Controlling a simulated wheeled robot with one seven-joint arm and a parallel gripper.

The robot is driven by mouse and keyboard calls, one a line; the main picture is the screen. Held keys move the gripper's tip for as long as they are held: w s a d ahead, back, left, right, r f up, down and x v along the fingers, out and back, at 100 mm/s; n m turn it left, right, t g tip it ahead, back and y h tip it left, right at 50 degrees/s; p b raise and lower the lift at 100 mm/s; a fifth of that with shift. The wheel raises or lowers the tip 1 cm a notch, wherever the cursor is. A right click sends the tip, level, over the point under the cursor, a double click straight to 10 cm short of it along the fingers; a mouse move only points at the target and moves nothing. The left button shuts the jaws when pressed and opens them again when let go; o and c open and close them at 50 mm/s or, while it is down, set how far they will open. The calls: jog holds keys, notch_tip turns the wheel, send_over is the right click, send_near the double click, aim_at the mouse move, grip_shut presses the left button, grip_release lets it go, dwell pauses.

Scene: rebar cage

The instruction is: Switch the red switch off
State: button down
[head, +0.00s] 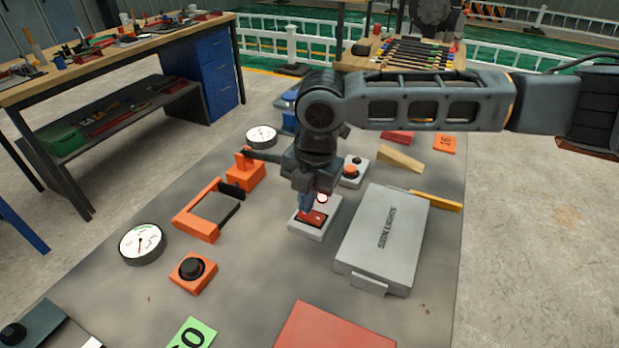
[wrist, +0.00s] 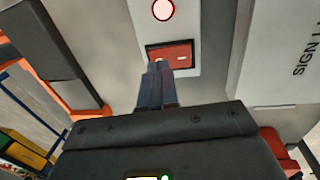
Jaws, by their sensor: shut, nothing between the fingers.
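The red switch (head: 312,219) is a red rocker set in a light grey box (head: 328,228) in the middle of the grey panel. In the wrist view the red rocker (wrist: 178,56) sits in a dark frame, with a round white lamp with a red rim (wrist: 163,9) beyond it. My gripper (head: 305,208) is shut and empty, pointing down over the near-left part of the switch. In the wrist view the fingertips (wrist: 158,66) overlap the rocker's near edge and hide part of it. I cannot tell whether they touch it.
A grey "SIGN LIGHTS" box (head: 384,240) stands close to the right of the switch. An orange-framed handle (head: 202,214) lies to the left, with an orange block (head: 245,172) behind it. A round gauge (head: 142,244) and an orange box with a black knob (head: 193,270) are front left.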

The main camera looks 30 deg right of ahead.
jog(key=shift+f, duration=0.55)
jog(key=shift+a+f, duration=0.1)
jog(key=shift+f, duration=0.1)
jog(key=shift+s+d+r+p, duration=0.25)
jog(key=shift+s+d+p, duration=0.2)
jog(key=shift+s, duration=0.1)
dwell(0.4)
